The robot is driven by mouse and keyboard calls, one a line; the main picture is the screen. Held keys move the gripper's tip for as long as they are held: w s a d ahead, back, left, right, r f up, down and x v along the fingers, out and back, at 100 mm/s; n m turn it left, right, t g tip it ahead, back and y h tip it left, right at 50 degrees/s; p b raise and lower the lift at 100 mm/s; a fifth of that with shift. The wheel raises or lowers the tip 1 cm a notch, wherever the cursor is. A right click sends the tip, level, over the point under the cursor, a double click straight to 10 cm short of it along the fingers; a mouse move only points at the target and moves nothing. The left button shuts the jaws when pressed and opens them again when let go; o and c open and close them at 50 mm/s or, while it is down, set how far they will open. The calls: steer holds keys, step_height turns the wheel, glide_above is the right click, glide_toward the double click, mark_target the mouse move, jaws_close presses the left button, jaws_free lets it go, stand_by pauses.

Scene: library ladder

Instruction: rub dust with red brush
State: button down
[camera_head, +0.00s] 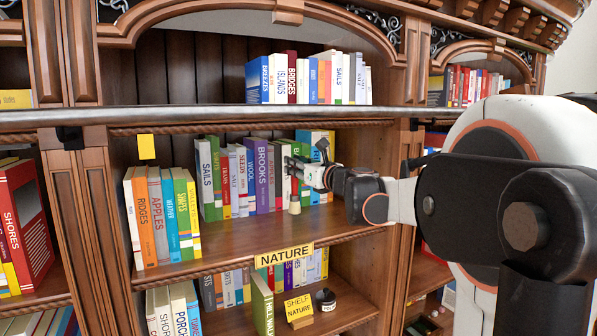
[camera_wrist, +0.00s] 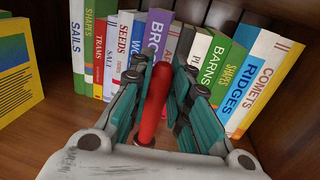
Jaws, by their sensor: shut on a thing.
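My gripper (camera_wrist: 163,85) is shut on the red brush (camera_wrist: 155,100), whose red handle stands between the two teal finger pads in the wrist view. In the head view my gripper (camera_head: 300,172) reaches in from the right, over the middle shelf (camera_head: 240,240) and in front of a row of books. A pale bristle-like end (camera_head: 295,206) shows just below the fingers, close to the shelf board. I cannot tell whether it touches the board. I cannot make out any dust in either view.
Upright books (camera_head: 262,175) stand behind my gripper, and more books (camera_head: 163,215) stand at the left of the shelf. The front of the shelf between them is clear. A NATURE label (camera_head: 284,255) sits on its front edge. A metal rail (camera_head: 230,117) runs above.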

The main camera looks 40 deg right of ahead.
steer(key=r, duration=0.1)
steer(key=r+p, duration=0.1)
steer(key=shift+a+r, duration=0.2)
steer(key=shift+r, duration=0.1)
steer(key=shift+d, duration=0.15)
